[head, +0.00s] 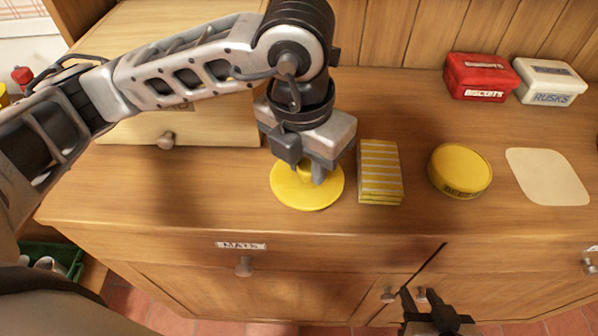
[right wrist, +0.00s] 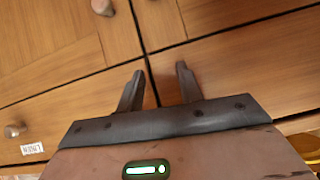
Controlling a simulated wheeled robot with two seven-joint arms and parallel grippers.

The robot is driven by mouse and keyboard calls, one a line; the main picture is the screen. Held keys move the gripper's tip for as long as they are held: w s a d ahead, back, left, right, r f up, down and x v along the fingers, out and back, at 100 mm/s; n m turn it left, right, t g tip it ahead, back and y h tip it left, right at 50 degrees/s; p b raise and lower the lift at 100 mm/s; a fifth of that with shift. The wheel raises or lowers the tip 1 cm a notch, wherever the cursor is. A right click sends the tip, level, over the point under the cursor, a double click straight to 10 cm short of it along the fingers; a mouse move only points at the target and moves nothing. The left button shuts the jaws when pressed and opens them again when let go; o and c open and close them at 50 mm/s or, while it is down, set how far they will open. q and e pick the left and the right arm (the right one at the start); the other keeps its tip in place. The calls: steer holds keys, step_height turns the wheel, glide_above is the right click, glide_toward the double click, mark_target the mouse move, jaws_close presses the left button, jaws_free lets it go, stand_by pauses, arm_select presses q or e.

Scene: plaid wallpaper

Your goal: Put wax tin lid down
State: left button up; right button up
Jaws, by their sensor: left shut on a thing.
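The wax tin lid, a round yellow disc (head: 322,194) with a raised knob, is under my left gripper (head: 308,174) in the head view. My left gripper points down and is shut on the lid's knob, which its fingers partly hide. The lid lies flat, at or just above the wooden counter; I cannot tell if it touches. The round yellow wax tin (head: 462,165) stands to the right on the counter, its label partly readable. My right gripper (head: 420,294) is low in front of the cupboards; the right wrist view shows its fingers (right wrist: 158,82) apart and empty.
A yellow striped block (head: 380,172) stands just right of the lid. A red biscuits box (head: 482,76), a white rusks box (head: 549,82) and a cream mat (head: 547,177) are further right. A wooden drawer unit (head: 215,132) stands behind left. The counter left of the lid is clear.

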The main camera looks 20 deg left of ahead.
mark_target(299, 179)
arm_select(q)
steer(key=shift+w+a+f, duration=0.25)
steer(key=shift+a+f, duration=0.2)
steer(key=shift+f, duration=0.15)
steer(key=f, duration=0.3)
steer(key=shift+w+a+p, duration=0.2)
steer(key=shift+a+p, duration=0.1)
steer(key=shift+p, duration=0.05)
steer(key=shift+f, duration=0.5)
steer(key=shift+f, duration=0.15)
steer(key=o, duration=1)
steer(key=shift+c, duration=0.2)
steer(key=r, duration=0.4)
steer(key=s+r, duration=0.1)
steer(key=r, duration=0.7)
steer(key=shift+s+a+r, duration=0.15)
steer(key=shift+a, duration=0.05)
